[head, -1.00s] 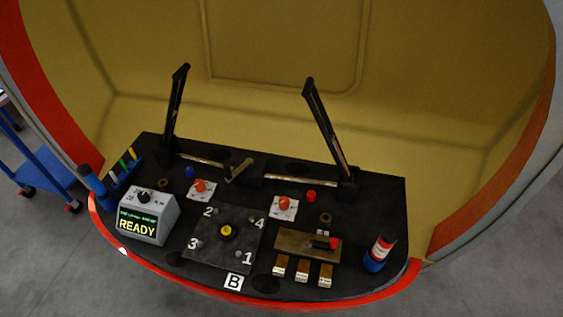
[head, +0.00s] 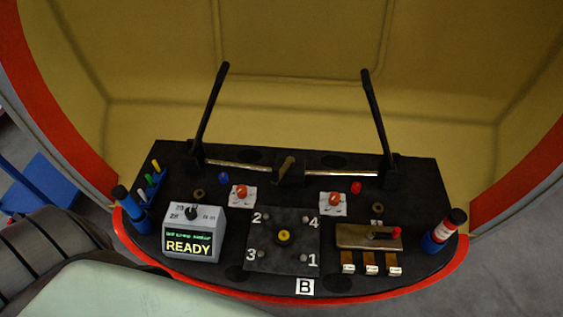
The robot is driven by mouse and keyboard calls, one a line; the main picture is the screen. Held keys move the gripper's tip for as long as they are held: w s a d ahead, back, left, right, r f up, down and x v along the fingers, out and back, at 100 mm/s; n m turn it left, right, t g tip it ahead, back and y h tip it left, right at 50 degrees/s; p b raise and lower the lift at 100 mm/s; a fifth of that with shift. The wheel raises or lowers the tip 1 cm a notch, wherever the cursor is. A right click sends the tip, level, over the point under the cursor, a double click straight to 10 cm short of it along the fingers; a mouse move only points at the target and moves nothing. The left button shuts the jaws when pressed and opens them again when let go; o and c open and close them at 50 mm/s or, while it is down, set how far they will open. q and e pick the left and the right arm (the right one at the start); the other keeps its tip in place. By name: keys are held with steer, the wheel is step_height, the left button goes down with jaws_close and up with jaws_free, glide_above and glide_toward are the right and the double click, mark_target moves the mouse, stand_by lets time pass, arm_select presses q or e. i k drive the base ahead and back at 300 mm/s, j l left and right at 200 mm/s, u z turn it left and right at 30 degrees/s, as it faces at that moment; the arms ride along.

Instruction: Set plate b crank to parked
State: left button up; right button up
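A dark square plate (head: 262,257) with numbers 1 to 4 at its corners and a yellow-centred hub (head: 284,236) lies in the middle of the black console. A white tag marked B (head: 305,287) is at its front edge. To its right, a brass plate (head: 352,239) carries a dark handle with a red knob (head: 397,232), pointing right. I cannot tell for certain which of these is the plate b crank. Neither gripper is in view.
Two tall black levers (head: 211,110) (head: 375,110) rise at the back. A grey READY box (head: 193,233) stands front left. Blue cylinders stand at the left (head: 131,210) and right (head: 444,230) edges. Two orange-red knobs (head: 242,192) (head: 333,199) sit on white cards.

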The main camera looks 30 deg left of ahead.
mark_target(277, 174)
steer(key=k+j, duration=0.1)
steer(key=j, duration=0.3)
steer(key=k+j+z, duration=0.1)
steer(key=j, duration=0.35)
steer(key=k+j, duration=0.15)
steer(key=j, duration=0.25)
steer(key=k+j+z, duration=0.1)
steer(key=j, duration=0.3)
steer(key=k+j, duration=0.2)
steer(key=j, duration=0.2)
steer(key=k, duration=0.65)
